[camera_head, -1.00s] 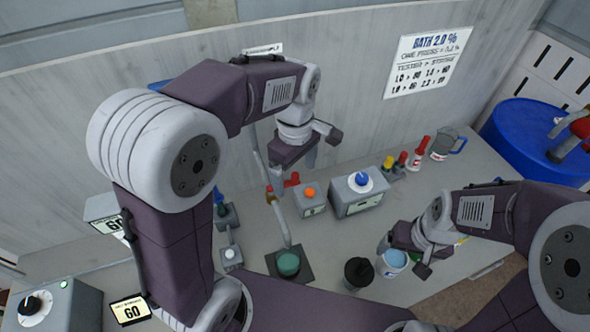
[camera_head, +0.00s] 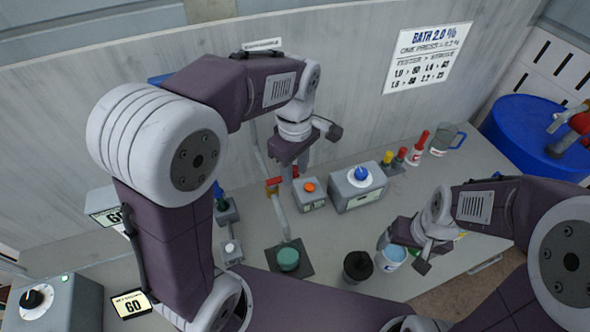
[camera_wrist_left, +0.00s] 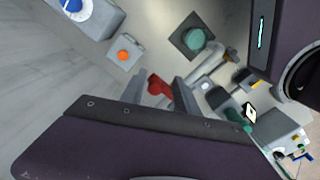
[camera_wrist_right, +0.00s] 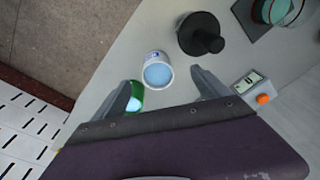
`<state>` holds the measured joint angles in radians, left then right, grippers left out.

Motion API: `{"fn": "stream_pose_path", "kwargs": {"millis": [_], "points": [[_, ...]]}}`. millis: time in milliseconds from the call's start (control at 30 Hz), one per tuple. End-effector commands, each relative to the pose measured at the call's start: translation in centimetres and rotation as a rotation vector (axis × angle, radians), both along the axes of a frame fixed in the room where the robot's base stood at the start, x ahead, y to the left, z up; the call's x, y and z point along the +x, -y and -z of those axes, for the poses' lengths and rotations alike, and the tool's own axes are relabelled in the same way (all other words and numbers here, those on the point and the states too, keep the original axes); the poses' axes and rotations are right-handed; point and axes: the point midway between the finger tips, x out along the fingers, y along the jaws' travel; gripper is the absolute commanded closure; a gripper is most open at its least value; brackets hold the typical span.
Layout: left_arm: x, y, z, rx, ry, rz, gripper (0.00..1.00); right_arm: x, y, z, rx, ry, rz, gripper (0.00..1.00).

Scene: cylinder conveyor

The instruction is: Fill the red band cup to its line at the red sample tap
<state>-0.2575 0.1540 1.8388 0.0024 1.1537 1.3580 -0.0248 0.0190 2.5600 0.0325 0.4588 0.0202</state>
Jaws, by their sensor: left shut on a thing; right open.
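My left gripper (camera_head: 287,172) is shut on the red tap handle (camera_head: 273,184), which also shows between its fingers in the left wrist view (camera_wrist_left: 159,86). The tap's grey spout (camera_head: 281,222) slants down to a round teal-topped thing (camera_head: 288,260) on a dark square pad (camera_head: 302,272). I cannot tell whether this is the cup; no red band shows on it. My right gripper (camera_wrist_right: 164,88) is open and empty. A white cup with light blue contents (camera_wrist_right: 158,70) stands just beyond its fingers, apart from them; no red band shows on it.
A black lidded container (camera_head: 357,266) stands left of the white cup. A grey box with an orange button (camera_head: 309,188) and a box with a blue dial (camera_head: 359,178) stand right of the tap. Red bottles (camera_head: 417,150) and a clear jug (camera_head: 443,141) are farther right.

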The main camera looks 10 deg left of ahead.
Motion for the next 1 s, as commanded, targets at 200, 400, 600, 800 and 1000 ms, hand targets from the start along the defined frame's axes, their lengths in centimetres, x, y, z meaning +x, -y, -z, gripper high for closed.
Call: {"fn": "stream_pose_path", "kwargs": {"millis": [200, 400, 600, 800, 1000], "points": [[0.5, -0.1, -0.3, 0.003, 0.018, 0.003, 0.98, 0.0, 0.0, 0.0, 0.0, 0.0, 0.0, 0.15], [0.5, -0.2, -0.3, 0.003, 0.021, 0.004, 0.98, 0.0, 0.0, -0.1, 0.0, 0.0, 0.0, 0.15], [0.0, 0.0, -0.5, 0.003, 0.02, 0.091, 0.99, 0.0, 0.0, -0.3, 0.0, 0.0, 0.0, 0.15], [-0.8, 0.2, -0.3, 0.005, 0.016, 0.231, 1.0, 0.0, 0.0, -0.4, 0.0, 0.0, 0.0, 0.15], [-2.2, 0.5, -0.2, 0.006, 0.008, 0.421, 1.0, 0.0, 0.0, -0.6, 0.0, 0.0, 0.0, 0.15]]}}
